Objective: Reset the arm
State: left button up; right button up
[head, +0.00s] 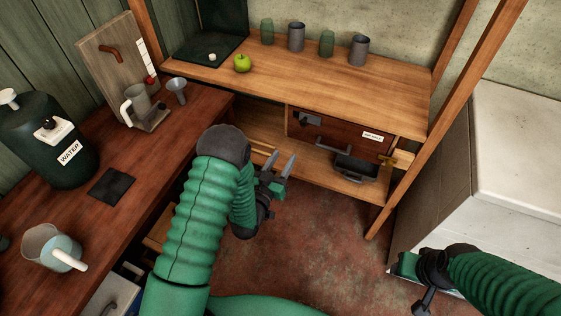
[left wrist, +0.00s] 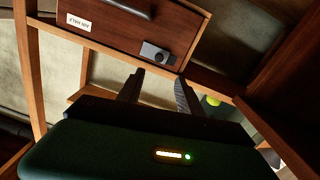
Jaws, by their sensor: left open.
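My left arm is green and ribbed and comes up from the bottom of the head view. My left gripper (head: 278,175) is open and empty, in the air in front of the wooden shelf unit. Its two fingers (left wrist: 155,90) also show in the left wrist view, apart, with nothing between them. My right gripper (head: 418,285) is at the lower right of the head view, beside the pale cabinet. Its fingers point down and left, and I cannot tell whether they are open.
A shelf unit (head: 330,88) with a labelled drawer (head: 338,136) stands ahead, bearing a green apple (head: 243,63) and several cups. A dark tray (head: 354,168) sits below the drawer. The left counter holds a water jug (head: 45,140) and a pitcher (head: 50,247). Open floor (head: 300,245) lies between.

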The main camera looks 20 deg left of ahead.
pick_arm(q)
jog(key=shift+s+a, duration=0.1)
jog(key=shift+s, duration=0.7)
jog(key=s+r+m+g+p, duration=0.1)
jog(key=s+r+g+p, duration=0.2)
jog(key=r+g+p, duration=0.45)
jog(key=s+r+g+p, duration=0.1)
jog(key=s+r+g, duration=0.1)
jog(key=s, duration=0.4)
jog(key=s+r+g+p, duration=0.1)
jog(key=s+r+g, duration=0.2)
jog(key=s, duration=0.4)
jog(key=s+r+g+y, duration=0.1)
jog(key=s+r+g, duration=0.1)
jog(key=s, duration=0.4)
jog(key=shift+s+d+r+g+p, duration=0.2)
jog(key=shift+d+r+g+p, duration=0.15)
jog(key=shift+g+p, duration=0.1)
